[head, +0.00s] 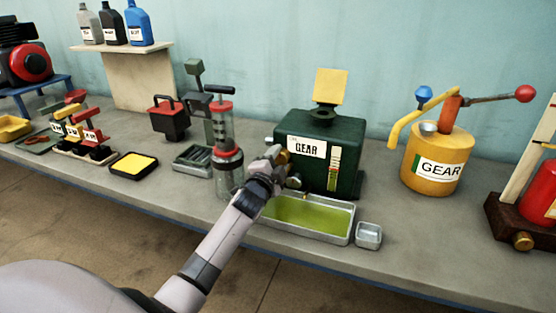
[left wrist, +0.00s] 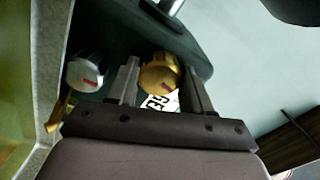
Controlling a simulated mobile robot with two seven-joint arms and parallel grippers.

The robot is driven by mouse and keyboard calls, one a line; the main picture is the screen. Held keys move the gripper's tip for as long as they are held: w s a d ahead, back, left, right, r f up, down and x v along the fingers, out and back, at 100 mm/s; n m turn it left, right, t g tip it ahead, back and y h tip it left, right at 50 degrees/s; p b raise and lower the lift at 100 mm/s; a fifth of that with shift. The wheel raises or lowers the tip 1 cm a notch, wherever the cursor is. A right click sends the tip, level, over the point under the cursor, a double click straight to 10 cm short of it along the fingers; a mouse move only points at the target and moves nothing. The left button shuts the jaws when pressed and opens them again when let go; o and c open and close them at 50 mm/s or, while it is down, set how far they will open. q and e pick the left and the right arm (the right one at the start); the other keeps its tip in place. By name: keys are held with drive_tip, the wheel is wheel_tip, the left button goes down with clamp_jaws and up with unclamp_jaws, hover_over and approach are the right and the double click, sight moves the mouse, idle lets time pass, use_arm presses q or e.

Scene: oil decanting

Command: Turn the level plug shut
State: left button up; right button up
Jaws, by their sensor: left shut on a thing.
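The dark green gearbox (head: 320,140) with a GEAR label stands on the bench. I take this brass plug as the level plug. In the head view my left gripper (head: 280,157) is at the gearbox's front left, shut on the plug and hiding most of it. A silver knob (left wrist: 86,72) with a red mark is beside the gripper, outside the fingers. My right gripper is not in view.
A metal tray (head: 352,222) of yellow-green oil lies below the gearbox, with a small metal cup (head: 369,235) to its right. A clear pump cylinder (head: 228,150) stands close left of the gripper. A yellow GEAR can (head: 437,150) stands to the right.

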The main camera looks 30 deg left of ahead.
use_arm(q)
drive_tip(key=shift+n, duration=1.2)
drive_tip(key=o, duration=1)
drive_tip(key=shift+o, duration=0.2)
drive_tip(key=shift+s, duration=0.1)
drive_tip(key=shift+v, duration=3.5)
